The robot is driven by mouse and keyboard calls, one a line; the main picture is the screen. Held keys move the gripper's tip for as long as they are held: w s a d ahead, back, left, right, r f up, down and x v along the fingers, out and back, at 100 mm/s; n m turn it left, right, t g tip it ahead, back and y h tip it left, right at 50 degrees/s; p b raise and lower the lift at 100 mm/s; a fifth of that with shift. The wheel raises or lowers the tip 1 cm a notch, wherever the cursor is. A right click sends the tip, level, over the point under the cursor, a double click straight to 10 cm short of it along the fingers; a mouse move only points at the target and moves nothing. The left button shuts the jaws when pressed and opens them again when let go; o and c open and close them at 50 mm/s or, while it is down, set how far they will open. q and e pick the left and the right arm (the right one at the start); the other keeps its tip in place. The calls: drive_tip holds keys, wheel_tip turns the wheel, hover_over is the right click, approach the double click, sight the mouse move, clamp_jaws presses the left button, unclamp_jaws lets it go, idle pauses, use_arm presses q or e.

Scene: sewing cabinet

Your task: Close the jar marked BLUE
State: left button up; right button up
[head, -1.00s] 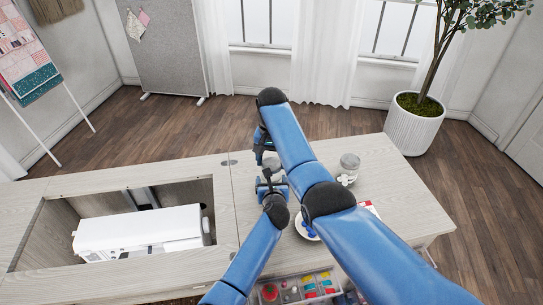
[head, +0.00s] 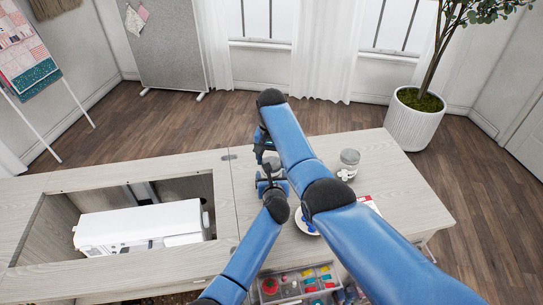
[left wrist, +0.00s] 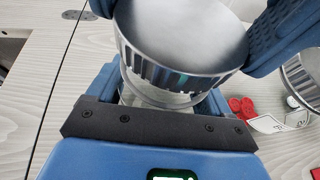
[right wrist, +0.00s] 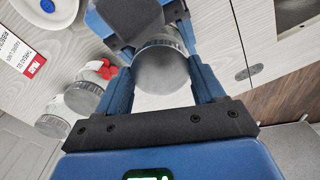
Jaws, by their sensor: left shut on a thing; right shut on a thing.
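A clear glass jar with a ribbed silver lid (left wrist: 185,45) fills the left wrist view; the lid sits over the glass (left wrist: 160,95). My left gripper (head: 268,186) is shut around the glass below the lid. My right gripper (head: 263,147) reaches in from the far side, its blue fingers at either side of the lid. In the right wrist view the silver lid (right wrist: 160,65) lies between those fingers, which are shut on it. I cannot tell whether the lid is fully seated. The jar's marking is hidden, so I cannot read BLUE.
Another silver-lidded jar (head: 348,162) stands right of my right arm; the right wrist view shows two such lids (right wrist: 85,97). A white dish (right wrist: 48,10) holds something blue. A red-and-white card (right wrist: 20,52) lies nearby. A sewing machine (head: 140,225) sits in the left recess.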

drive_tip(key=shift+f, duration=0.65)
idle(0.6)
use_arm(q)
clamp_jaws()
use_arm(e)
drive_tip(key=m, duration=0.5)
drive_tip(key=shift+m, duration=0.4)
drive_tip(key=m, duration=0.4)
drive_tip(key=o, duration=1)
drive_tip(key=shift+r, duration=2.25)
